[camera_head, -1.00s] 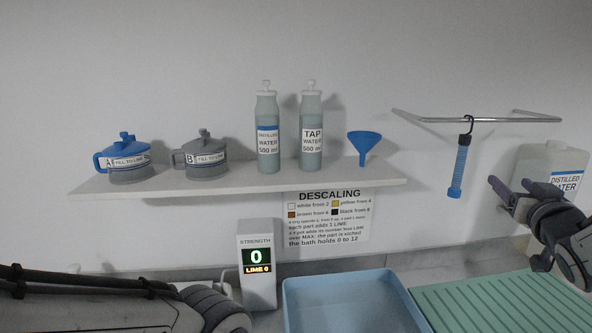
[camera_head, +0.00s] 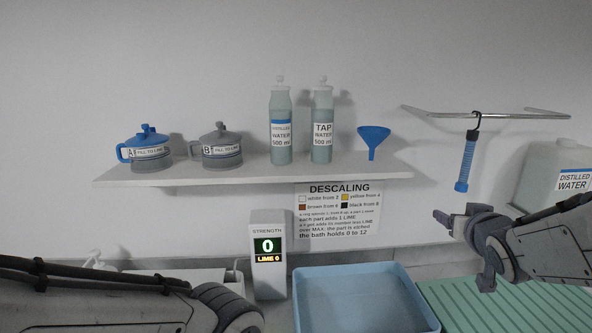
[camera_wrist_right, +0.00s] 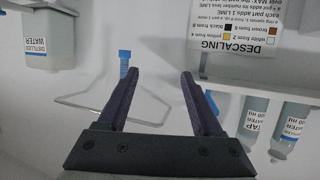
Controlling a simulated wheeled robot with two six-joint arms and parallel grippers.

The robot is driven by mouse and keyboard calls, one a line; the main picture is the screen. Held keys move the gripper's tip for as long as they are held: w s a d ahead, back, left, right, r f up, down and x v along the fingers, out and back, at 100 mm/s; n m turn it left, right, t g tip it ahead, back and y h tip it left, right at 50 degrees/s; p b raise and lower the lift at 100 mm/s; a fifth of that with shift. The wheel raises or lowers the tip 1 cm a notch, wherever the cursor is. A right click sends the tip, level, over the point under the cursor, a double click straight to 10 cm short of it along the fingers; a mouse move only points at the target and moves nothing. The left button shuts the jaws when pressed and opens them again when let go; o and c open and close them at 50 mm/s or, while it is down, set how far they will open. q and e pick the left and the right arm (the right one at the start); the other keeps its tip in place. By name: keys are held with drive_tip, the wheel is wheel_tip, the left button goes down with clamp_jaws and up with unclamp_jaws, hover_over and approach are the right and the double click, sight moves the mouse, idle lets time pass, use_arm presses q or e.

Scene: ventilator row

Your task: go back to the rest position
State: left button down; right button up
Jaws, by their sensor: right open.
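My right gripper (camera_head: 442,217) is open and empty in front of the wall, below and left of the hanging blue hose (camera_head: 466,162). In the right wrist view its two dark fingers (camera_wrist_right: 156,76) stand apart with nothing between them. My left arm crosses the lower left of the head view, and its gripper is outside the frame.
A shelf (camera_head: 380,172) bears lidded pots A (camera_head: 146,152) and B (camera_head: 222,155), two water bottles and a blue funnel (camera_head: 372,140). A wire rail (camera_head: 430,114) juts from the wall. Below are the strength meter (camera_head: 267,230), blue tray (camera_head: 350,275), green mat (camera_head: 440,300) and jug (camera_head: 560,160).

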drive_tip(key=s+a+f+n+g+y+b, duration=0.1)
drive_tip(key=s+a+f+n+g+y, duration=0.2)
drive_tip(key=a+f, duration=0.45)
drive_tip(key=s+a+f+n+g+y, duration=0.1)
drive_tip(key=s+a+f+g, duration=0.3)
drive_tip(key=a, duration=0.7)
drive_tip(key=s+a+f+n+g, duration=0.2)
drive_tip(key=s+a, duration=0.1)
drive_tip(key=s, duration=0.4)
drive_tip(key=s+a+f+n+g, duration=0.2)
drive_tip(key=s+a, duration=0.1)
drive_tip(key=s, duration=0.4)
drive_tip(key=s+a+f+n+g+b, duration=0.1)
drive_tip(key=s+a+f+g, duration=0.1)
drive_tip(key=s, duration=0.6)
drive_tip(key=shift+a+f+n+g, duration=0.4)
drive_tip(key=shift+a+f, duration=0.15)
drive_tip(key=shift+a, duration=0.2)
